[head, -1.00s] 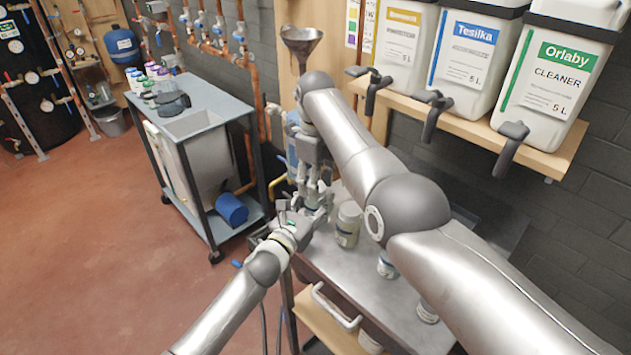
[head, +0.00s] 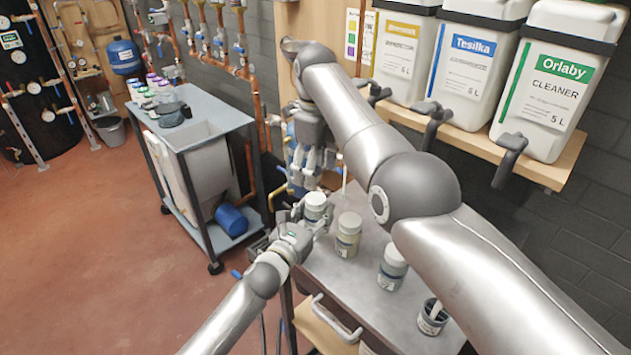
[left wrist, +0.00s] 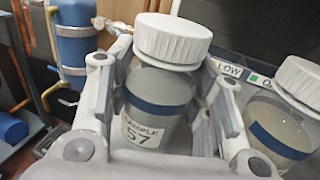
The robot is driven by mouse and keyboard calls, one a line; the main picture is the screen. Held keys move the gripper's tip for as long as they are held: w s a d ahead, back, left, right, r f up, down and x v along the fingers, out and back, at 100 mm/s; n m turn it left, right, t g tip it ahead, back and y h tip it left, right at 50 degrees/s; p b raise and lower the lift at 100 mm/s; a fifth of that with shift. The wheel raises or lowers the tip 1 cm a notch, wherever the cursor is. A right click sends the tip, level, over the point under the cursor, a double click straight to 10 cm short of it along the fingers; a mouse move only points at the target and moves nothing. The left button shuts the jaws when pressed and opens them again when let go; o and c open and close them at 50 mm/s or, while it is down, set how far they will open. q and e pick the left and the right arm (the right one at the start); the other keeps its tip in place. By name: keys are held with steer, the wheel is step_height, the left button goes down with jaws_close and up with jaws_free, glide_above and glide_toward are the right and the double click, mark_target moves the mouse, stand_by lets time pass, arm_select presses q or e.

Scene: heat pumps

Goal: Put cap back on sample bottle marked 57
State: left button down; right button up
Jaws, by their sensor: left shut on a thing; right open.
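Sample bottle 57 (left wrist: 158,105) is upright in my left gripper (left wrist: 160,125), with its "SAMPLE 57" label facing the wrist camera. A white ribbed cap (left wrist: 173,38) sits on its top and looks level; how tightly it is screwed on cannot be told. In the head view the bottle (head: 316,214) is held by my left gripper (head: 312,220) over the near left corner of the grey bench. My right gripper (head: 307,180) is open, fingers pointing down, just above and behind the cap, seemingly apart from it.
A wooden shelf (head: 480,143) with large canisters is above, right. A trolley (head: 190,125) stands left.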

stand_by(0.3)
arm_select(q)
steer(key=c, duration=0.6)
jaws_free()
steer(key=v, duration=1.2)
steer(key=shift+f, duration=0.15)
